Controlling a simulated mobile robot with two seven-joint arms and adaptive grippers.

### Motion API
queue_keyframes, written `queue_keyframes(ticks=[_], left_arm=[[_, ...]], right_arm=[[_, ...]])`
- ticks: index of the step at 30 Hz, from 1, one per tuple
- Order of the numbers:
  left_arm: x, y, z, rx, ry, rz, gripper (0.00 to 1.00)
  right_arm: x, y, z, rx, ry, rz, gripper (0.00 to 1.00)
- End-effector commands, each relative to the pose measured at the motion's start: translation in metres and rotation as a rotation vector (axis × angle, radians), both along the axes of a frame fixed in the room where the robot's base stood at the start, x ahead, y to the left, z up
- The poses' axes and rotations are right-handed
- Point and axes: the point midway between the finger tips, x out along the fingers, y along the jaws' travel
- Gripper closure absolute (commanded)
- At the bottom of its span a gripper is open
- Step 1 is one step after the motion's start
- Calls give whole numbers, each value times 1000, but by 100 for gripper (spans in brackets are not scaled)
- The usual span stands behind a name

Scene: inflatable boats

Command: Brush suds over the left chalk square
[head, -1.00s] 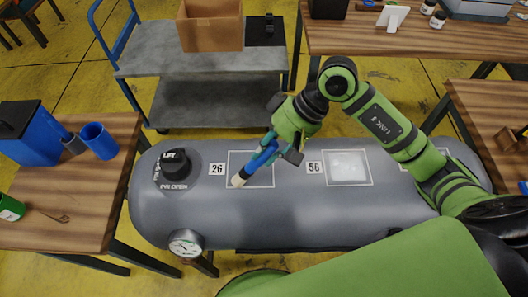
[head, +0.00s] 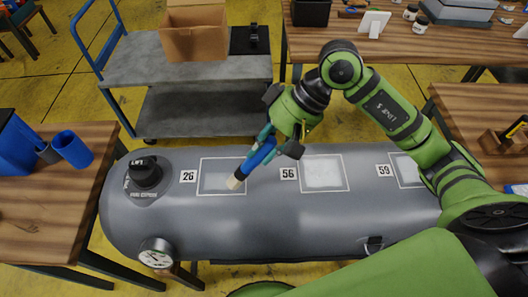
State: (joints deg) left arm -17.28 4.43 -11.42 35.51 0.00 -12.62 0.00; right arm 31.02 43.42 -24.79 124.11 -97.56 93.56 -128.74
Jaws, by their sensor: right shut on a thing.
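The left chalk square (head: 222,159), beside label 26, is a white outline on a grey inflatable tube (head: 290,218). A faint pale patch (head: 215,181) shows inside its lower left part. My right gripper (head: 277,133) is shut on a blue brush (head: 260,157) above the tube. The brush slants down to the left, and its pale bristle tip (head: 234,183) is at the square's lower right corner; I cannot tell whether it touches. The middle chalk square (head: 325,187), beside label 56, holds white suds (head: 322,173). My left gripper is not in view.
A third chalk square (head: 406,167), beside label 59, is partly hidden by my right arm. A black valve (head: 145,171) and a gauge (head: 156,253) are at the tube's left end. A blue cup (head: 73,149) stands on the left table (head: 45,222). A grey cart (head: 165,68) stands behind.

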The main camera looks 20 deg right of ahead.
Motion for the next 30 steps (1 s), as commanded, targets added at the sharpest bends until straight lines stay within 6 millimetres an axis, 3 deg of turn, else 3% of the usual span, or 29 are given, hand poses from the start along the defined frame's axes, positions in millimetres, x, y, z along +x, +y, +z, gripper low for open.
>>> queue_keyframes(ticks=[15,30], left_arm=[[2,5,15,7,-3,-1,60],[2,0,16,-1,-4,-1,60]], right_arm=[[-2,-3,47,0,-2,-16,100],[-3,-4,53,0,0,-19,100]])
